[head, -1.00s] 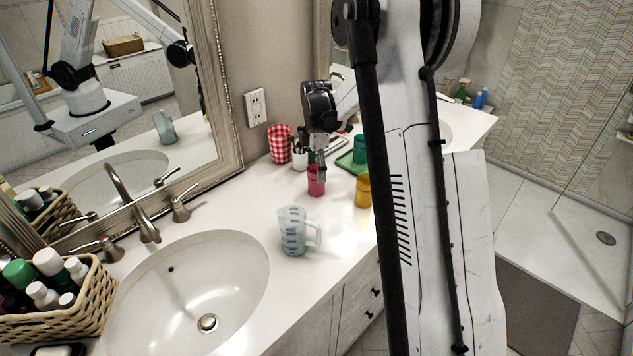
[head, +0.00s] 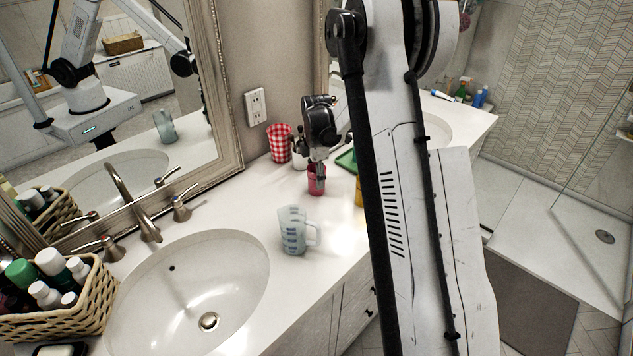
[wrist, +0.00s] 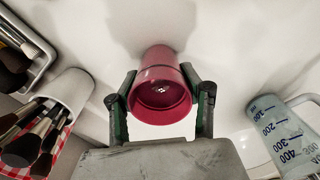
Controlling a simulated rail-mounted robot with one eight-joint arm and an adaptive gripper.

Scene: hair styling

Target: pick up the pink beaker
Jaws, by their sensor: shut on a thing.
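The pink beaker (head: 316,184) stands upright on the white counter in the head view, just below my gripper (head: 317,168). In the wrist view the pink beaker (wrist: 160,92) is between the two fingers of my gripper (wrist: 160,98), with its open mouth toward the camera. One finger presses on each side of it, near the rim. My gripper is shut on the beaker. The beaker's base looks to be on or close to the counter; I cannot tell which.
A clear measuring jug (head: 294,230) stands in front of the beaker. A yellow cup (head: 359,192) is mostly hidden by my arm. A red checkered cup (head: 279,143) and a white cup of brushes (wrist: 62,95) stand behind. The sink (head: 190,290) and a wicker basket (head: 88,318) lie at left.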

